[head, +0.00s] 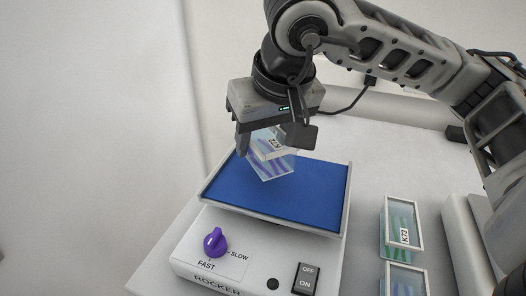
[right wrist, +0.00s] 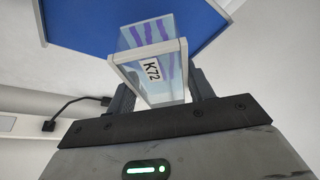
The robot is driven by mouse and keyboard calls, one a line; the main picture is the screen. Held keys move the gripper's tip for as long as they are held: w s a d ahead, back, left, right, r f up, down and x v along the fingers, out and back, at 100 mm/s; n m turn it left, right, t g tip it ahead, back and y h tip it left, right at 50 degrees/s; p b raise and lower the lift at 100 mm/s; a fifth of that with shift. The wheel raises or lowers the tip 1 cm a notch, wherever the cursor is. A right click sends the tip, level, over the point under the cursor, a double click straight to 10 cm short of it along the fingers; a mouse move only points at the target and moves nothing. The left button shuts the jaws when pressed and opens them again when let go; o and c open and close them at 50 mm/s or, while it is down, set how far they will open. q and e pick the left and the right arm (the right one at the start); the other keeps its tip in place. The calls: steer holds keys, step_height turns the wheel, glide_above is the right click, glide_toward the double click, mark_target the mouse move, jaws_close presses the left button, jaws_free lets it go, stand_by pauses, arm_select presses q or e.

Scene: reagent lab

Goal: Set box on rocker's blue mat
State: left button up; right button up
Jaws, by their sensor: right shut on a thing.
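My right gripper (head: 268,138) is shut on a clear box labelled K72 (head: 270,164), with purple bands inside. The box is tilted and hangs over the rocker's blue mat (head: 310,190); I cannot tell whether its lowest corner touches the mat. In the right wrist view the K72 box (right wrist: 150,62) sits between the two fingers (right wrist: 160,90), with the blue mat (right wrist: 85,25) behind it. The rocker (head: 255,258) has a purple speed knob and a black on/off switch at its front. My left gripper is not in view.
A clear box labelled K73 (head: 402,228) with green bands stands on the white bench right of the rocker. Another similar box (head: 404,280) stands in front of it, partly cut off. Bare bench lies behind these boxes. A white wall is at the left.

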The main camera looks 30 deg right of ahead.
steer(key=x, duration=0.3)
steer(key=shift+s+d+f+p, duration=0.1)
steer(key=shift+s+f+p, duration=0.2)
steer(key=shift+f, duration=0.2)
steer(key=shift+f+b, duration=0.25)
steer(key=shift+b, duration=0.1)
steer(key=o, duration=1.1)
steer(key=shift+r, duration=0.1)
steer(key=shift+c, duration=0.2)
